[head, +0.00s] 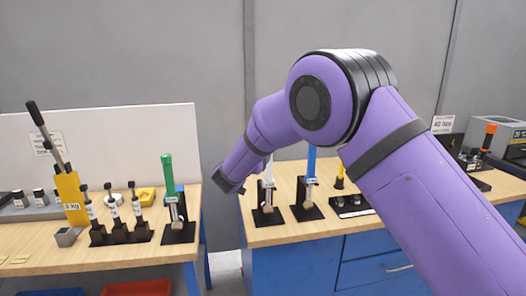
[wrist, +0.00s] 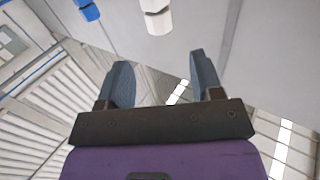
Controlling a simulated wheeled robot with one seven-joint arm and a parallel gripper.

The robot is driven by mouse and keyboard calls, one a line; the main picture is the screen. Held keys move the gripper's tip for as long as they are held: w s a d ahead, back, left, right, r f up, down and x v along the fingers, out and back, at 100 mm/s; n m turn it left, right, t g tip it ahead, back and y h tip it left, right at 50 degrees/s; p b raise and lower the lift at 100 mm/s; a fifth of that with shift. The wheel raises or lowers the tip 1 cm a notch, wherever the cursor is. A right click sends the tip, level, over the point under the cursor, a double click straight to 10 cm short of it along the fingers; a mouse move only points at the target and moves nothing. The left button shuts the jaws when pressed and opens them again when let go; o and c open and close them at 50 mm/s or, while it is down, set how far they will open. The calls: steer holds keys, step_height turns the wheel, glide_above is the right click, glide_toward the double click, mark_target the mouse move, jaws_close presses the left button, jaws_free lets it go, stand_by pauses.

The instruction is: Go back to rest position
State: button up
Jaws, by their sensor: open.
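My gripper (wrist: 160,84) is open and empty in the wrist view, with its two dark fingers spread apart. In the head view my purple arm is bent across the right half of the picture. Its far end points down and left, near the gap between the two workbenches. The fingers cannot be made out in the head view.
The left workbench (head: 100,258) carries a green-handled tool (head: 168,175), several small black-handled tools and a yellow block (head: 71,195). The right workbench (head: 285,233) carries a blue-handled tool (head: 311,162), a white-handled tool (head: 268,180) and a grey machine (head: 495,135).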

steer(key=shift+s+a, duration=0.2)
steer(key=shift+s, duration=0.4)
steer(key=d+r+n+y, duration=0.2)
steer(key=d+r+y, duration=0.4)
steer(key=d+r, duration=0.55)
steer(key=s+d+r+n+g+y, duration=0.2)
steer(key=s+d+r+g+y, duration=0.1)
steer(key=s+d+r, duration=0.6)
steer(key=s+d+f+g+h, duration=0.1)
steer(key=s+d+f+g, duration=0.2)
steer(key=s, duration=1)
steer(key=s+d+f+g+h, duration=0.1)
steer(key=s+d+f+g, duration=0.2)
steer(key=s+d, duration=0.6)
steer(key=s+d+f+g+h, duration=0.1)
steer(key=s+d, duration=0.6)
steer(key=s, duration=0.9)
steer(key=shift+s+f+g, duration=0.4)
steer(key=shift+f+g, duration=0.5)
steer(key=shift+f, duration=0.05)
